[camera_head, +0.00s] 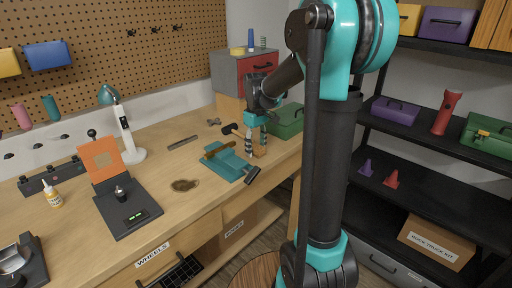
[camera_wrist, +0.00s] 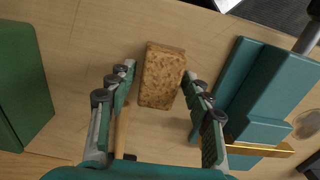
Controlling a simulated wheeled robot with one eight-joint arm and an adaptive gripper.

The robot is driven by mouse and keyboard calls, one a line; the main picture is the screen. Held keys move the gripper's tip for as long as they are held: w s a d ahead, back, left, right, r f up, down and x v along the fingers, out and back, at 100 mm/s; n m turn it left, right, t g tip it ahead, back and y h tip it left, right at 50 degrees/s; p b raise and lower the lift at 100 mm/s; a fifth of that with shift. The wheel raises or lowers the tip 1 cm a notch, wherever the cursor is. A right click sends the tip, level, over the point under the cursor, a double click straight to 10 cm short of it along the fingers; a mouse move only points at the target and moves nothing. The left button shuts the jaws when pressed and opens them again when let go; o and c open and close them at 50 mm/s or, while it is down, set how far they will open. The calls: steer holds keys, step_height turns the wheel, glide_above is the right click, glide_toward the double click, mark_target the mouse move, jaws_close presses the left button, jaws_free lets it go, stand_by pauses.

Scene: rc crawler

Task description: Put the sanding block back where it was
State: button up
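The sanding block, a brown speckled cork-like block (camera_wrist: 162,76), lies on the wooden bench top in the wrist view. My gripper (camera_wrist: 158,75) is open, with one finger on each side of the block. A gap shows between the left fingertip and the block. The right fingertip is close to the block's right edge, and I cannot tell if it touches. In the head view my gripper (camera_head: 257,146) points down at the bench, with the block (camera_head: 260,152) partly hidden at its fingertips.
A teal vise (camera_head: 228,162) with a brass bar stands close beside my gripper. A hammer (camera_head: 230,129) lies behind it, its handle partly hidden. A green toolbox (camera_head: 287,121) is on the other side. A lamp (camera_head: 124,130) and a black stand (camera_head: 128,208) are farther left.

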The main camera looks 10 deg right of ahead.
mark_target(256, 146)
steer(key=shift+r, duration=0.1)
step_height(256, 146, up, 12)
steer(key=shift+r, duration=0.1)
stand_by(0.6)
stand_by(1.2)
